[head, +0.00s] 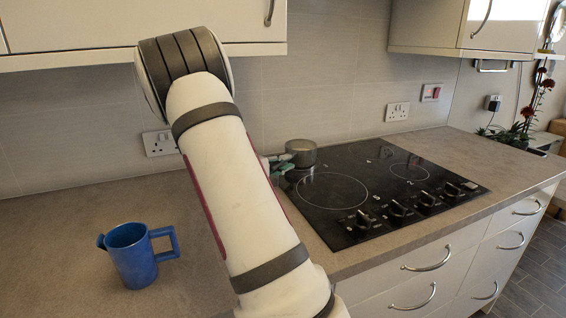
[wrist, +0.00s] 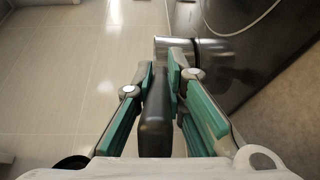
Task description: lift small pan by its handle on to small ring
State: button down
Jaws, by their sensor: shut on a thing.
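The small pan (head: 301,152) is a grey metal pan at the back left corner of the black hob. I cannot tell whether its base touches the surface. In the wrist view the pan's shiny side (wrist: 212,52) shows just beyond my fingertips, and its black handle (wrist: 155,112) runs back between the fingers. My gripper (head: 275,162) is shut on the handle; its green fingers (wrist: 163,78) lie on either side of it. My arm hides most of the gripper in the head view. A small ring (head: 409,172) is marked on the hob's right side and is bare.
A larger ring (head: 332,190) is bare at the hob's front left. Control knobs (head: 398,208) stand along the hob's front. A blue mug (head: 132,256) stands on the worktop (head: 60,235) at left. Wall cupboards (head: 75,25) hang above; the tiled wall is close behind the pan.

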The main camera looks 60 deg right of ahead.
jog(key=c, duration=1.5)
grip_release()
jog(key=shift+c, duration=0.2)
jog(key=shift+f, duration=0.1)
jog(key=a, duration=0.4)
jog(key=w+a, duration=0.1)
jog(key=a, duration=0.3)
jog(key=a+r, duration=0.1)
jog(key=a, duration=0.3)
jog(key=shift+w, duration=0.15)
jog(key=shift+r, duration=0.1)
